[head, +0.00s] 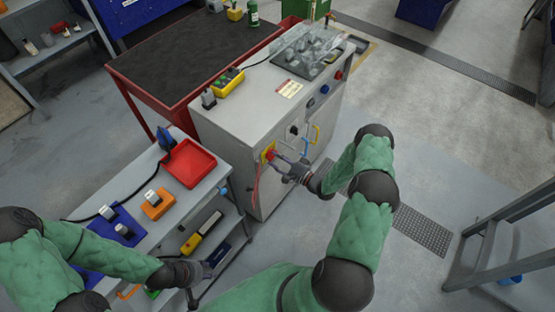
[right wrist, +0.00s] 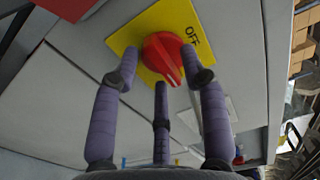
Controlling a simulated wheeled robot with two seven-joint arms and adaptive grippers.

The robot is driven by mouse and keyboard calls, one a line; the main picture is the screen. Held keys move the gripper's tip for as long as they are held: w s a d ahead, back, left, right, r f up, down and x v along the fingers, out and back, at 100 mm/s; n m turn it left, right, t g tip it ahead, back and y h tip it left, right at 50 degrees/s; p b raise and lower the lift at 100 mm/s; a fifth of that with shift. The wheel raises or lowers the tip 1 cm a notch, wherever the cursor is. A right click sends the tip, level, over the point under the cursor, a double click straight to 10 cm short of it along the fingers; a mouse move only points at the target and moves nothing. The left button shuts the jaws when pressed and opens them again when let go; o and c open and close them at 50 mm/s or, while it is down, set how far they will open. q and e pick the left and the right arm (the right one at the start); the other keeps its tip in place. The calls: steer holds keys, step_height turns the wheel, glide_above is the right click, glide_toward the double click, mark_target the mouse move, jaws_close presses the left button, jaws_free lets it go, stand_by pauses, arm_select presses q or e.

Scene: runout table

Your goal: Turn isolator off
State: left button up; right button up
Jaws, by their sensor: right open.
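The isolator is a red rotary knob (head: 270,154) on a yellow plate on the grey cabinet's front. In the right wrist view the knob (right wrist: 163,58) has a raised ridge slanting towards the lower right, and "OFF" is printed on the plate (right wrist: 130,39) to its right. My right gripper (head: 281,163) is at the knob in the head view. In the right wrist view its open fingers (right wrist: 158,80) are spread to either side of and below the knob; contact cannot be told. My left gripper (head: 207,273) is low by the side bench, away from the isolator; its fingers are unclear.
A grey bench with a red tray (head: 188,163) stands to the left. Floor on the right is clear up to metal steps (head: 500,245).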

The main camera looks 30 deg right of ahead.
jaws_close()
steer(key=shift+n+b, duration=0.3)
steer(key=shift+n, duration=0.2)
stand_by(0.4)
steer(key=n+b, duration=0.1)
steer(key=n, duration=0.1)
steer(key=shift+f+n+b, duration=0.1)
steer(key=shift+n+b, duration=0.25)
steer(key=shift+n, duration=0.05)
steer(key=n+b, duration=0.2)
steer(key=n, duration=0.2)
steer(key=shift+d+n, duration=0.1)
steer(key=shift+n, duration=0.2)
steer(key=shift+r+n+b, duration=0.15)
steer(key=shift+n+b, duration=0.9)
steer(key=shift+n, duration=1.35)
steer(key=shift+r+n+b, duration=0.1)
steer(key=shift+n+b, duration=0.9)
steer(key=shift+n, duration=1.4)
